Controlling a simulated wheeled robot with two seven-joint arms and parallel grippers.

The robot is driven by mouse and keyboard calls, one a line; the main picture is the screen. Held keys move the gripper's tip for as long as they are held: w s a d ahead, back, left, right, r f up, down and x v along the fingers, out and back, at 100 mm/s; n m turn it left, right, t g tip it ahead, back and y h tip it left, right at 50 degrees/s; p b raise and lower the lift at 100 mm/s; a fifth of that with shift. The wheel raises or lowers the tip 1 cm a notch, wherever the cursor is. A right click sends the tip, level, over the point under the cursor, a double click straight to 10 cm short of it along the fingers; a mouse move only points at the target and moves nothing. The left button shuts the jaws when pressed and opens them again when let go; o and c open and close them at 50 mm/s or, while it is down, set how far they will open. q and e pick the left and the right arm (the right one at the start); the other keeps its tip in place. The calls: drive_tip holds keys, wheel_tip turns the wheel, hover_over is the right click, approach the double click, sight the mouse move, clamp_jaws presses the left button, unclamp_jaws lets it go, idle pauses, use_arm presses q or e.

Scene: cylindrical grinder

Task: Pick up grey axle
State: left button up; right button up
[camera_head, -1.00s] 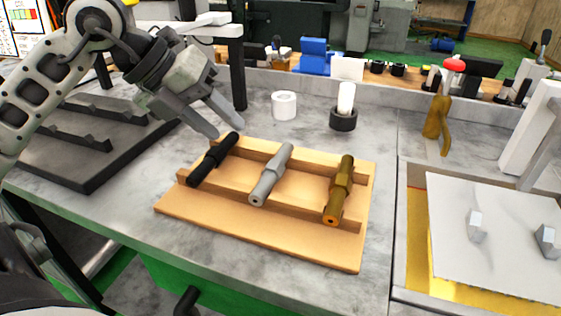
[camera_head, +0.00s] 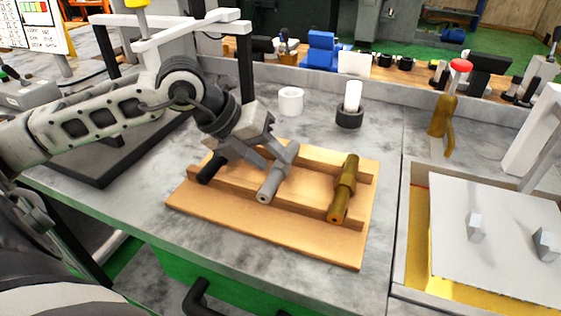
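The grey axle (camera_head: 269,186) lies slanted in the wooden rack (camera_head: 300,235), between a black axle (camera_head: 209,170) on the left and a bronze axle (camera_head: 343,190) on the right. My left gripper (camera_head: 279,158) is over the upper part of the grey axle, with its fingers spread and one on either side of it. The gripper also hides part of the black axle. My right gripper is not in view.
A white ring (camera_head: 290,101) and a white cylinder in a dark ring (camera_head: 349,118) stand behind the rack. A bronze-coloured piece with a red top (camera_head: 441,122) stands to the right. A framed panel (camera_head: 500,240) is at the right. Bare grey tabletop surrounds the rack.

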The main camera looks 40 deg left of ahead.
use_arm(q)
drive_tip(key=shift+x, duration=1.15)
clamp_jaws()
drive_tip(key=shift+r, duration=0.1)
drive_tip(key=shift+r, duration=0.1)
